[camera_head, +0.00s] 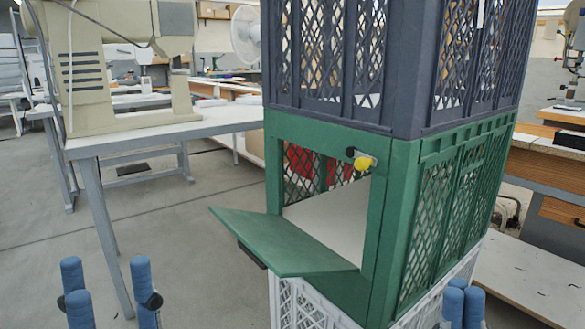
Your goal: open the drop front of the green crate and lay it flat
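The green crate (404,203) stands in the middle of a stack. Its drop front (285,243) is swung outward from the lower edge of the opening. The panel slopes, with its outer edge appearing somewhat above level. A dark piece shows under its outer edge. A yellow knob (363,163) on a short metal part sits at the top edge of the opening. My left gripper (110,298) is at the lower left, its blue fingers apart and empty, away from the panel. My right gripper (464,305) is at the lower right by the white crate, its blue fingers close together, partly cut off.
A dark blue crate (408,100) sits on the green one, and a white crate (300,308) is below it. Something red (298,160) shows through the opening. A table (200,125) with a beige machine stands left. Floor left of the stack is clear.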

